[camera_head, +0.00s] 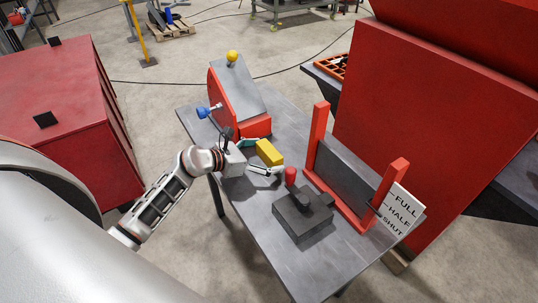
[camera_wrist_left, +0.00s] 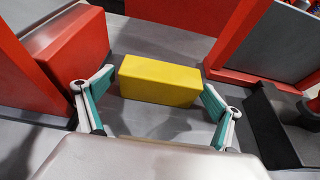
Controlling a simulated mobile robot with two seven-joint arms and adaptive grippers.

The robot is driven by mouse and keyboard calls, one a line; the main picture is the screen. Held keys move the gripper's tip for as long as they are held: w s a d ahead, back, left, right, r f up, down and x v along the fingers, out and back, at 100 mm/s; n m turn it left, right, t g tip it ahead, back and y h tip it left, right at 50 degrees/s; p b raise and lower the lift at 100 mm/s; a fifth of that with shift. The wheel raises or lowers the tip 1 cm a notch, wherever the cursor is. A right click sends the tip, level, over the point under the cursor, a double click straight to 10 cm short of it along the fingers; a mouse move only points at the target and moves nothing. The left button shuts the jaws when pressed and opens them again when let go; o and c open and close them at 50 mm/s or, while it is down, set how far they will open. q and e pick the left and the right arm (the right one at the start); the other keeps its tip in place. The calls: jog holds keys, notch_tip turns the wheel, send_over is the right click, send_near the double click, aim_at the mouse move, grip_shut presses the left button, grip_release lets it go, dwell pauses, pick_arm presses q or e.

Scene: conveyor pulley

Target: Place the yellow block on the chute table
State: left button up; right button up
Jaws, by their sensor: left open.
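The yellow block (camera_head: 269,153) appears to rest on the grey table (camera_head: 262,226), between the red-sided machine and the red gate frame. My left gripper (camera_head: 265,158) reaches in from the left, with its fingers spread on either side of the block. In the left wrist view, the block (camera_wrist_left: 159,80) lies between and slightly beyond the open teal-padded fingers (camera_wrist_left: 158,90). Small gaps show between the block and both fingers, so it is not gripped. My right gripper is not in view.
The red gate frame (camera_head: 318,137) with a FULL/HALF/SHUT sign (camera_head: 401,211) stands right of the block. A dark box with a red knob (camera_head: 291,176) is close to the right finger. The red-sided machine (camera_head: 224,104) stands behind.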

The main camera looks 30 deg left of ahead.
pick_arm(q)
jog(key=v, duration=1.1)
